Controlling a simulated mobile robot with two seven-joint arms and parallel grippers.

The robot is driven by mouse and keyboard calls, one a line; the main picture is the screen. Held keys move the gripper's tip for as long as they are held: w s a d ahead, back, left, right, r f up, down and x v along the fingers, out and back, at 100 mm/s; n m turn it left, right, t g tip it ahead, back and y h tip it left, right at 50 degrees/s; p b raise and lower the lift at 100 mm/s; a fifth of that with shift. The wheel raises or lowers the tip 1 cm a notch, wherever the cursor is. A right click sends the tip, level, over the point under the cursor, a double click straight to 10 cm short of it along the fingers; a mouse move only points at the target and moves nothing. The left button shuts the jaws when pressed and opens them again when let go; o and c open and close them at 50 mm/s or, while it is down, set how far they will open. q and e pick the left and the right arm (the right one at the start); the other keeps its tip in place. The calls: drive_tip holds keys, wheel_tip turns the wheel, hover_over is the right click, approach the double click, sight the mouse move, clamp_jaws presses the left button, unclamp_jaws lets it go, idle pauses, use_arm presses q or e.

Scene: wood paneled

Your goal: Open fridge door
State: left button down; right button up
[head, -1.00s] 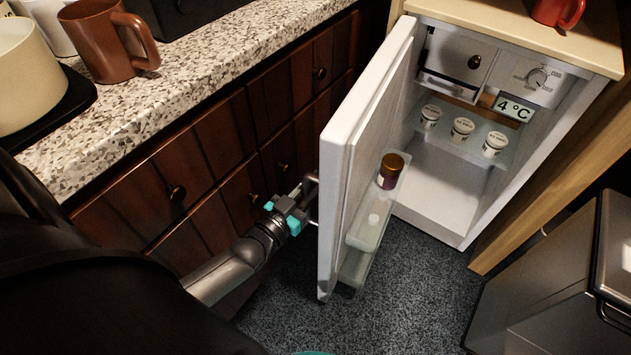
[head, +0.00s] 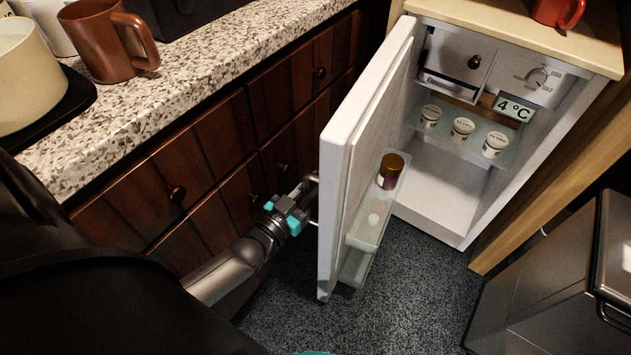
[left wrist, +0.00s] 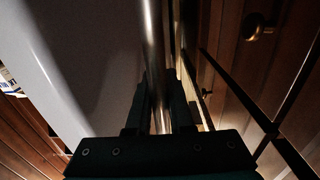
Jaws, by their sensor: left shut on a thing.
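The small white fridge (head: 440,190) stands at the right of the head view with its door (head: 345,170) swung wide open to the left. The door's metal handle (head: 311,190) is on its outer face, and the handle bar (left wrist: 153,50) runs down the middle of the left wrist view. My left gripper (head: 300,196) is shut on the handle, at the door's left side. In the left wrist view its dark fingers (left wrist: 160,105) are on both sides of the bar.
Brown wooden drawers (head: 200,170) under a speckled counter (head: 190,90) stand close to the left of the door and my left gripper. A metal bin (head: 560,280) is at the lower right. The dark speckled floor (head: 410,300) is clear in front of the fridge.

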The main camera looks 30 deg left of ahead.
use_arm(q)
drive_tip(key=shift+a, duration=0.1)
drive_tip(key=a, duration=0.5)
drive_tip(key=shift+w+b, duration=0.2)
drive_tip(key=shift+b, duration=0.1)
use_arm(e)
drive_tip(key=shift+w+r, duration=0.2)
drive_tip(key=shift+r, duration=0.5)
use_arm(q)
drive_tip(key=c, duration=0.8)
unclamp_jaws()
use_arm(e)
drive_tip(key=shift+s+f, duration=0.1)
use_arm(q)
drive_tip(key=shift+s, duration=0.15)
use_arm(e)
drive_tip(key=shift+s, duration=0.1)
